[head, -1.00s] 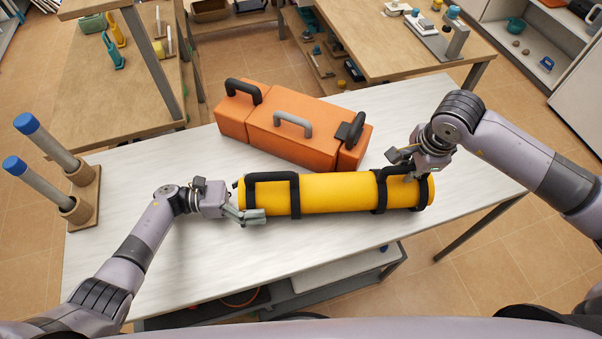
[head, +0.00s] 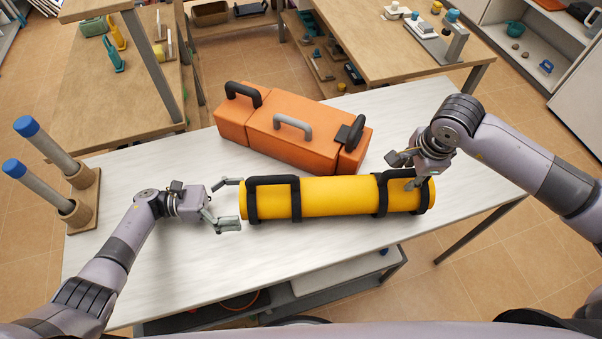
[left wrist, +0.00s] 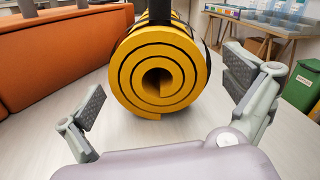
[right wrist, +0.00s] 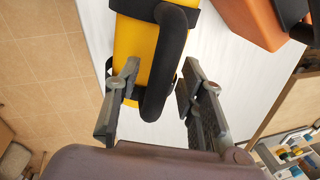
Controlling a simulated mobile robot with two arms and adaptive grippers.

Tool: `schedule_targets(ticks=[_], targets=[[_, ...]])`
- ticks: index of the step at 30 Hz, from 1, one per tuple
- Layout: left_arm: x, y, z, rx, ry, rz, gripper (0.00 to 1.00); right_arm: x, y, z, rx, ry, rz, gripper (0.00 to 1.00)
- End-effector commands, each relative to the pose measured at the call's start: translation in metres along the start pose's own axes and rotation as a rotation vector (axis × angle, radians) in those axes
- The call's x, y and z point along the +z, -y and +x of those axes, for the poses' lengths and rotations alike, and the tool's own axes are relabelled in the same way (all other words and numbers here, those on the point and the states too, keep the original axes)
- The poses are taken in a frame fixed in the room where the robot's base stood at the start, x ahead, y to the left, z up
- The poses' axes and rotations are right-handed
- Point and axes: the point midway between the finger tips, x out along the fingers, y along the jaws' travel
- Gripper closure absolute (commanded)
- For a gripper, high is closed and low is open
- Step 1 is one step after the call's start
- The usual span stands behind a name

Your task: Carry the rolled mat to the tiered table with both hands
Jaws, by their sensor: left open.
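The rolled mat (head: 335,197) is yellow with black straps and handles and lies on a white table (head: 180,260). Its spiral end (left wrist: 160,75) faces my left wrist camera. My left gripper (head: 236,205) is open just off the mat's left end, one finger to each side, empty and apart from it. My right gripper (head: 408,172) is over the mat's right end. In the right wrist view its fingers (right wrist: 158,98) are spread, with the mat's black handle (right wrist: 168,60) between them. Several tables have lower shelves; I cannot tell which is the tiered table.
An orange case (head: 290,140) lies close behind the mat. Two blue-capped posts (head: 50,150) stand at the table's left edge. Wooden tables with small items stand at the back left (head: 80,95) and back right (head: 350,25). The white table's front left is clear.

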Motion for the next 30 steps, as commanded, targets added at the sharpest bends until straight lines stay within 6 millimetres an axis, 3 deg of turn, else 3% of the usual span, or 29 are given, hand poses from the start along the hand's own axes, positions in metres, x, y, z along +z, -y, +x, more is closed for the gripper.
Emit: schedule_targets(ticks=[3,7,16,30], targets=[[0.0,-0.001,-0.027,0.002,-0.002,0.0,0.0,0.0,0.0,0.0,0.0,0.0,0.0,0.63],[0.0,-0.001,-0.049,0.001,-0.001,0.0,0.0,0.0,0.0,0.0,0.0,0.0,0.0,0.63],[0.0,0.0,-0.067,-0.001,0.001,0.001,0.0,0.0,0.001,-0.009,-0.002,0.0,0.001,0.63],[0.0,0.0,-0.066,-0.002,0.001,0.001,0.0,0.0,0.001,-0.1,-0.004,-0.001,0.0,0.63]])
